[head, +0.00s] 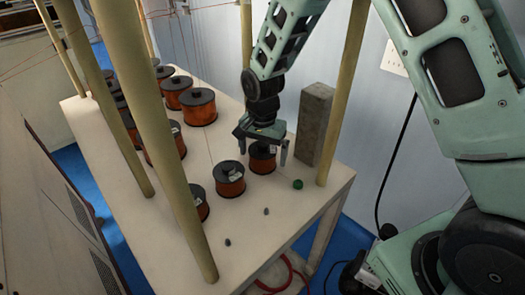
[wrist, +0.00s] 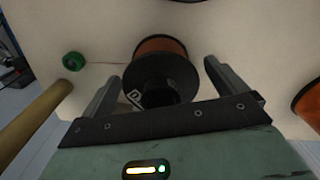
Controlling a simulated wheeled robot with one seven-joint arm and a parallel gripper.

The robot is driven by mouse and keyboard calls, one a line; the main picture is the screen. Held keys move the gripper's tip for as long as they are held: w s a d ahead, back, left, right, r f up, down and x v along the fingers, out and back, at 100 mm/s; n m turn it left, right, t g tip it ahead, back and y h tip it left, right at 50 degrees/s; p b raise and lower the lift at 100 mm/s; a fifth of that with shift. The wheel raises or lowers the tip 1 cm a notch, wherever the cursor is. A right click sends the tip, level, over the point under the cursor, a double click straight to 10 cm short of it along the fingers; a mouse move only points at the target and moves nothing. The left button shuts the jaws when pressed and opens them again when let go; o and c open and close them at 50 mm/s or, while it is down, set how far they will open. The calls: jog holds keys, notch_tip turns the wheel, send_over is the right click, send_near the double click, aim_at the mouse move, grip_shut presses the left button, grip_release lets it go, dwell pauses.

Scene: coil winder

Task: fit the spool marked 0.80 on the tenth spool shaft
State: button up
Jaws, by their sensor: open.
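A spool of copper-coloured wire with black flanges (head: 262,160) stands on the white table near its right side. In the wrist view the same spool (wrist: 160,52) shows a black flange, a dark hub and a small white label that I cannot read. My gripper (head: 263,152) is open, pointing down, with one finger on each side of this spool. Gaps show between the fingers and the spool in the wrist view. Two small dark bare stubs, one (head: 266,211) and another (head: 228,242), stand on the front of the table; I cannot tell which shaft is the tenth.
Several similar spools stand to the left and behind, one nearby (head: 230,180). A grey block (head: 314,125) stands close to the right of my gripper. A green knob (head: 297,184) sits in front of it. Tan posts (head: 345,95) rise around the white table (head: 290,222).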

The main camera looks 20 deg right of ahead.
notch_tip(320, 180, up, 12)
jog(key=shift+r, duration=0.1)
dwell(0.4)
dwell(0.6)
